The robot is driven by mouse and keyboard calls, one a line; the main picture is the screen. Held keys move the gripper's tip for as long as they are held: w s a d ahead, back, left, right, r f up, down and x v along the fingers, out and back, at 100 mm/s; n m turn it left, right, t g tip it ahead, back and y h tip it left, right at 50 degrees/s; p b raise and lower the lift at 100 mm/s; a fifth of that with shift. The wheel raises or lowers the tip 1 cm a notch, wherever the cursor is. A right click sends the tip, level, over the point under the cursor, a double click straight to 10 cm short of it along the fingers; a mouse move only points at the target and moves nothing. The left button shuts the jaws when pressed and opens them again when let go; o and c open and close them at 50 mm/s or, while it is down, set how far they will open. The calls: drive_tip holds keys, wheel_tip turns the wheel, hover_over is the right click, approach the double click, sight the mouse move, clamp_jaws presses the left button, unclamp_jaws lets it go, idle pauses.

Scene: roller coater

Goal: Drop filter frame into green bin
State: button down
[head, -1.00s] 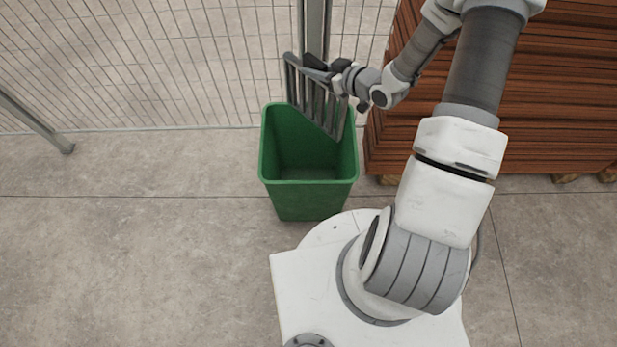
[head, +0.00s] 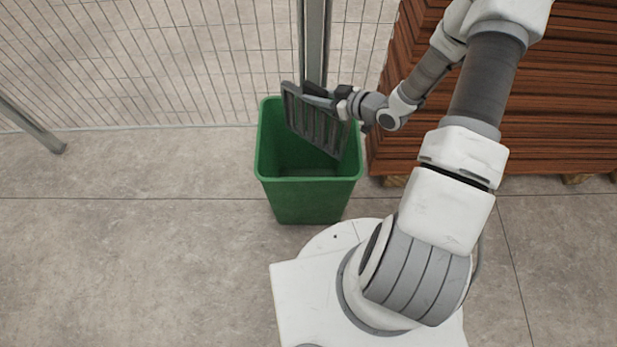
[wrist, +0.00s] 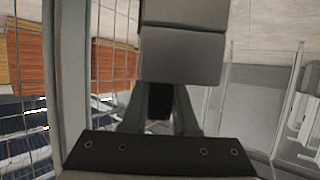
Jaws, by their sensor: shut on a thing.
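The green bin (head: 308,203) stands on the floor in the head view, its open top facing up. The dark grey slatted filter frame (head: 318,128) hangs tilted over the bin's mouth, its lower part within the outline of the opening. My gripper (head: 322,98) is shut on the frame's upper edge, at the back of the bin. In the wrist view, my gripper's dark body and fingers (wrist: 160,105) fill the middle. I cannot tell whether the frame touches the bin wall.
A wire mesh fence (head: 160,60) with a metal post (head: 314,45) rises right behind the bin. A stack of brown boards (head: 560,110) on a pallet stands to the right. The concrete floor (head: 120,240) at the left is clear.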

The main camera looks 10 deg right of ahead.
drive_tip(key=c, duration=0.6)
unclamp_jaws()
drive_tip(key=shift+f, duration=0.1)
drive_tip(key=p+v, duration=0.4)
drive_tip(key=v, duration=1.3)
drive_tip(key=shift+d+p, duration=0.2)
drive_tip(key=shift+p, duration=0.2)
